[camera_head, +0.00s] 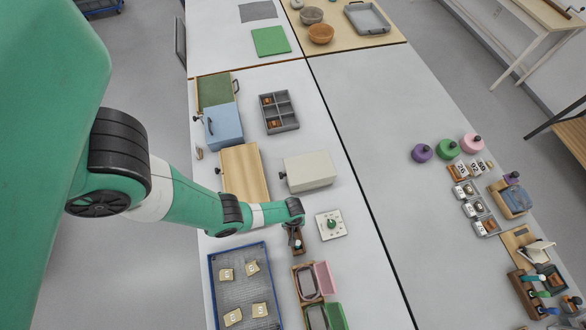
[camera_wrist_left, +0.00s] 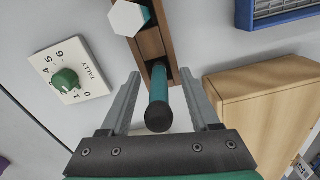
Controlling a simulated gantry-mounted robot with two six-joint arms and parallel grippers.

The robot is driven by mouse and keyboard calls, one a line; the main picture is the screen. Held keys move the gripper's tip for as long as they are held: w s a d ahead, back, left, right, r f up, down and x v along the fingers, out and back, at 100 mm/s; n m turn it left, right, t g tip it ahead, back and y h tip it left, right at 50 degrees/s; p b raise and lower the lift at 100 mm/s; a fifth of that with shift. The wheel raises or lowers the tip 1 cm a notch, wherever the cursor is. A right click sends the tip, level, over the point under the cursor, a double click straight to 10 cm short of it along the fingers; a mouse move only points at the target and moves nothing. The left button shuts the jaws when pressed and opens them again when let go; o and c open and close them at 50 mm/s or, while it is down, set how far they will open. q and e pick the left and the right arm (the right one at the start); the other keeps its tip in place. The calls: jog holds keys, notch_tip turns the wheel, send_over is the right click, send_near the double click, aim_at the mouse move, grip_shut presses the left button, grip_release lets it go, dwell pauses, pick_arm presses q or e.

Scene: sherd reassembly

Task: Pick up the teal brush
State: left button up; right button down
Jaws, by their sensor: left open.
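The teal brush (camera_wrist_left: 158,88) shows in the left wrist view as a teal handle with a dark round end facing the camera. Its far end meets a narrow wooden holder (camera_wrist_left: 152,45). My left gripper (camera_wrist_left: 161,76) is open, with one finger on each side of the handle and a gap on both sides. In the head view my left gripper (camera_head: 295,232) is over the wooden holder (camera_head: 298,246), and it hides most of the brush there. My right gripper is not in view.
A white hexagonal-ended piece (camera_wrist_left: 128,18) sits at the holder's other end. A tally dial plate (camera_head: 331,224) lies just right of the gripper. A wooden box (camera_head: 244,173) and a cream box (camera_head: 308,171) stand behind. A blue-rimmed tray (camera_head: 212,282) with several sherds lies in front.

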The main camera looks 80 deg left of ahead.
pick_arm(q)
jog(key=shift+f, duration=0.15)
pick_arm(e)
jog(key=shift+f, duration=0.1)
pick_arm(q)
grip_shut()
jog(key=shift+p, duration=0.3)
